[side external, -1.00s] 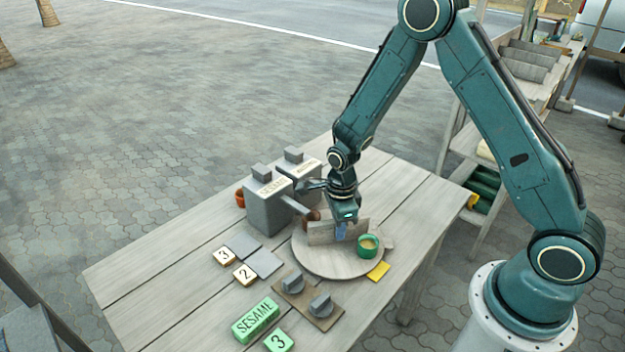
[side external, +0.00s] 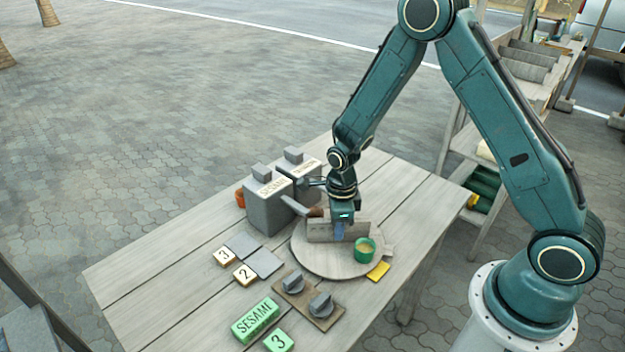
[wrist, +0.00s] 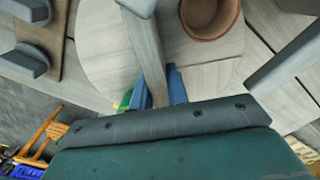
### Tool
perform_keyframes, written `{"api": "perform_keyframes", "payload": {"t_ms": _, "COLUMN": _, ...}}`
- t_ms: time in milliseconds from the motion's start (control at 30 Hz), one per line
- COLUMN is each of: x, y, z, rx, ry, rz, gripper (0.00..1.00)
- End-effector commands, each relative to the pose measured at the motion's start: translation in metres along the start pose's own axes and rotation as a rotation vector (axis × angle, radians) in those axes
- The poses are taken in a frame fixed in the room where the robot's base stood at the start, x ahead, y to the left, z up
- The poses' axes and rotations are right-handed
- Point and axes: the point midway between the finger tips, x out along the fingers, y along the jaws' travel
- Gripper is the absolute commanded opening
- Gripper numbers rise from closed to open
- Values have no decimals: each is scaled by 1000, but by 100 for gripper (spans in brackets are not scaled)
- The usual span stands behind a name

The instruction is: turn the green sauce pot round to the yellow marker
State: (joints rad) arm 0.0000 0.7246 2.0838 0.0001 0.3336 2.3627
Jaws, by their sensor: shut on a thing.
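The green sauce pot (side external: 365,250) with pale contents stands upright on a round wooden turntable (side external: 330,264), near its right edge. The yellow marker (side external: 377,271) lies flat on the table just outside the disc, a little below and right of the pot. An upright wooden board (side external: 318,231) crosses the disc. My gripper (side external: 340,231) points down and is shut on this board, with blue fingers on both sides. In the wrist view the fingers (wrist: 157,87) straddle the board (wrist: 148,45); only a sliver of green shows beside them.
A brown pot (wrist: 208,14) stands on the disc behind the board. Grey boxes, one labelled SESAME (side external: 268,208), stand close at the left. A knob panel (side external: 307,302), a green SESAMI block (side external: 255,320) and numbered tiles lie in front. The table's right side is clear.

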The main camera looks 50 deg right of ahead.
Motion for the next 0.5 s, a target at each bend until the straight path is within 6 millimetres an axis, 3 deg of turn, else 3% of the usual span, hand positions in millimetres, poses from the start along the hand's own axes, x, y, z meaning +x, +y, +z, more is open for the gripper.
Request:
{"api": "perform_keyframes", "payload": {"t_ms": 33, "x": -2, "y": -1, "z": 1, "rx": 0, "ry": -2, "rz": -3, "gripper": 0}}
{"api": "perform_keyframes", "payload": {"t_ms": 67, "x": -2, "y": -1, "z": 1, "rx": 0, "ry": -2, "rz": -3, "gripper": 22}}
{"api": "perform_keyframes", "payload": {"t_ms": 133, "x": -1, "y": -1, "z": 1, "rx": -1, "ry": -2, "rz": -3, "gripper": 36}}
{"api": "perform_keyframes", "payload": {"t_ms": 500, "x": -1, "y": 0, "z": 0, "rx": -1, "ry": -1, "rz": -1, "gripper": 38}}
